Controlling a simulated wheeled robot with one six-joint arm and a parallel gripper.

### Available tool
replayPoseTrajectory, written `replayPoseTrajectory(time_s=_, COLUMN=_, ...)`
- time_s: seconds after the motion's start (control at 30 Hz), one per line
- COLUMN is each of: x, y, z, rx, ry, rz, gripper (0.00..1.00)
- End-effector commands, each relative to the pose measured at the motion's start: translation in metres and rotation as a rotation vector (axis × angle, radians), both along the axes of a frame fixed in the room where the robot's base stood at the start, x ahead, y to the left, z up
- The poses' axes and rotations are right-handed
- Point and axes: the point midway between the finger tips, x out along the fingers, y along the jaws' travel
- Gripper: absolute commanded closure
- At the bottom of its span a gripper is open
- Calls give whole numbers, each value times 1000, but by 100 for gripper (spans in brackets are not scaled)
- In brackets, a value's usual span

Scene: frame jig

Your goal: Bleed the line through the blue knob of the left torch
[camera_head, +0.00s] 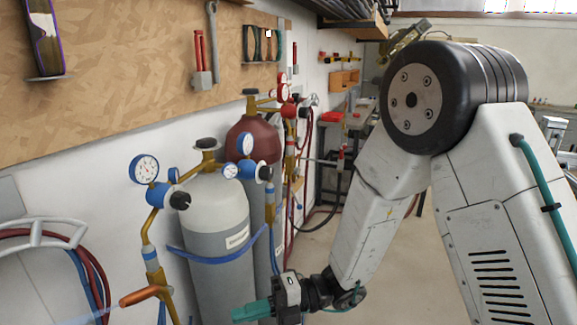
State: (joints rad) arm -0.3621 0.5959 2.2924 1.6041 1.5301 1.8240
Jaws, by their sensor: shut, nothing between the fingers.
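At the left, a brass torch-like assembly (150,238) hangs below a blue regulator (158,194) with a round white gauge. It has a blue collar (152,262), which may be the blue knob, and an orange-copper piece (144,295) jutting left. A faint pale-blue streak runs left from that piece's tip. A second blue-fitted brass assembly (268,190) stands further right. My gripper (240,314), with teal fingers, is at the bottom centre, pointing left. It is shut and empty, apart from the left assembly and to its right. The lower part of the left assembly is cut off.
A grey cylinder (218,225) with a blue strap and a dark red-topped cylinder (262,145) stand behind the assemblies. Red and blue hoses (92,268) hang on a white holder at the lower left. A wooden tool board covers the wall. Clear floor (318,250) shows right of the cylinders.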

Motion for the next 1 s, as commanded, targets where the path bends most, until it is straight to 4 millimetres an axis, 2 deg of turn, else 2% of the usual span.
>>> replayPoseTrajectory(time_s=0.13, x=1, y=-1, z=-2, rx=1, ry=1, rz=4, gripper=100)
replayPoseTrajectory(time_s=0.33, x=5, y=-10, z=-22, rx=13, ry=8, rz=50, gripper=100)
replayPoseTrajectory(time_s=0.43, x=4, y=-8, z=-24, rx=17, ry=7, rz=62, gripper=100)
replayPoseTrajectory(time_s=1.0, x=-20, y=49, z=-25, rx=16, ry=5, rz=62, gripper=100)
